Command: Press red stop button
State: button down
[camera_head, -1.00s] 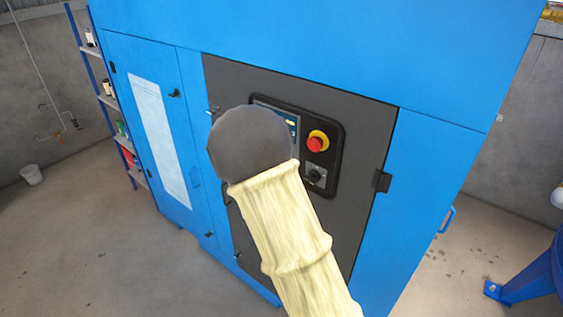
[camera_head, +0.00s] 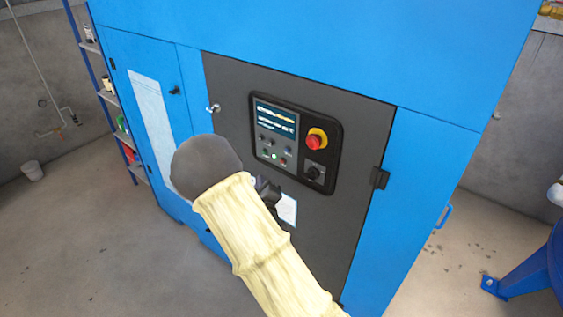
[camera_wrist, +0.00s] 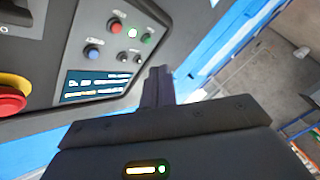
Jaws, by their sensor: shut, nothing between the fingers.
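The red stop button (camera_head: 316,139) is a mushroom head on a yellow collar. It sits at the upper right of the dark control panel (camera_head: 333,112) on the blue cabinet's grey door. In the wrist view the red button (camera_wrist: 10,100) is cut off at the left edge. My gripper (camera_head: 269,190) shows partly behind my arm in the head view, below and left of the button and apart from it. In the wrist view my gripper (camera_wrist: 158,84) has its fingers together and empty, to the right of the button and beside the panel's screen (camera_wrist: 95,86).
A black rotary switch (camera_head: 315,173) sits just below the button. The panel also has a screen (camera_head: 275,117) and several small buttons. The blue cabinet (camera_head: 420,190) fills the middle. A blue stand (camera_head: 530,270) is at the lower right.

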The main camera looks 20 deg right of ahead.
send_near(277, 158)
jog(key=w+a, duration=0.1)
jog(key=w, duration=0.2)
jog(key=shift+w+d+f, duration=0.1)
jog(key=shift+w+d, duration=0.1)
jog(key=shift+w, duration=0.1)
dwell(1.8)
jog(key=shift+w+d, duration=0.25)
jog(key=shift+d, duration=0.1)
jog(key=shift+w+d+b, duration=0.25)
jog(key=shift+d+b, duration=0.05)
dwell(1.0)
jog(key=shift+a, duration=0.1)
jog(key=shift+s+a, duration=0.55)
jog(key=shift+a, duration=0.05)
